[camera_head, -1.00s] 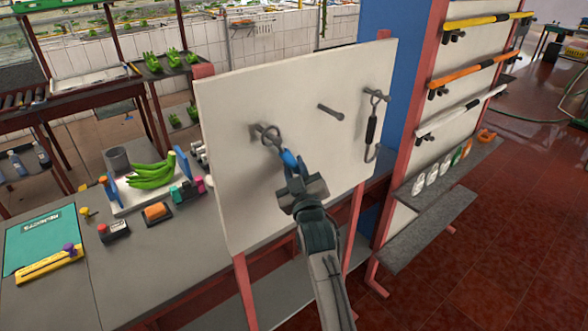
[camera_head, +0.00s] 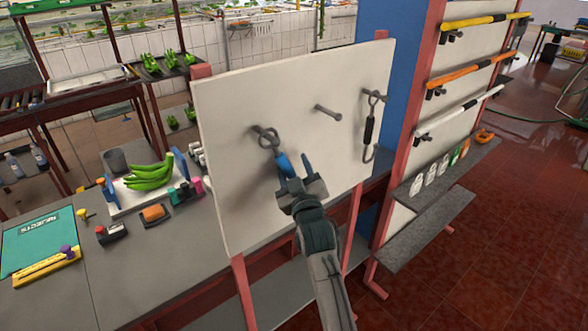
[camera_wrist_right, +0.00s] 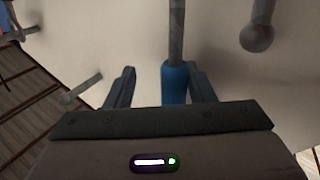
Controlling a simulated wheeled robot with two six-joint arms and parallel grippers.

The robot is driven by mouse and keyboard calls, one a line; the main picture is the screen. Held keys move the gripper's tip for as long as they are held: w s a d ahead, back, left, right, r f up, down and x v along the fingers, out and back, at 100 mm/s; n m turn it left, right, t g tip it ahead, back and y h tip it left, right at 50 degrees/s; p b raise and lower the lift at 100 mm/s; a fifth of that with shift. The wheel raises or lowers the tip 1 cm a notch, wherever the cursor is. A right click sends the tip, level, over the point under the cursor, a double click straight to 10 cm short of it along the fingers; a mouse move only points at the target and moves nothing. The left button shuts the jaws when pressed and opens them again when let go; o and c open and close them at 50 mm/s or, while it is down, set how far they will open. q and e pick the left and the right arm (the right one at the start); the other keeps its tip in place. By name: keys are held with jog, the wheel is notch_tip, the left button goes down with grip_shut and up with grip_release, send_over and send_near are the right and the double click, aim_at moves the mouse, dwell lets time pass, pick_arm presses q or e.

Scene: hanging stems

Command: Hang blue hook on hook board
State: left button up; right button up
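The blue hook (camera_head: 282,161) has a grey eye and shank and a blue grip. Its eye is around the left peg of the white hook board (camera_head: 225,160), and it hangs down along the board. My right gripper (camera_head: 296,160) is open at the blue grip, its fingers spread. In the right wrist view the blue grip (camera_wrist_right: 175,83) lies between the fingers, close to the right finger and clear of the left one. I cannot tell whether the right finger touches it. The hook's lower end is hidden behind the gripper. My left gripper is out of view.
A black hook (camera_head: 369,128) hangs on the board's right peg. The middle peg (camera_head: 328,112) is bare. Left of the board, a grey table (camera_head: 130,265) holds bananas (camera_head: 150,176) and small items. A rack with coloured bars (camera_head: 470,70) stands at the right.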

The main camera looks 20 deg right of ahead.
jog(key=shift+s+a+f+p, duration=0.1)
jog(key=shift+s+p, duration=0.25)
jog(key=shift+s, duration=0.1)
jog(key=p+v, duration=0.3)
jog(key=v, duration=0.7)
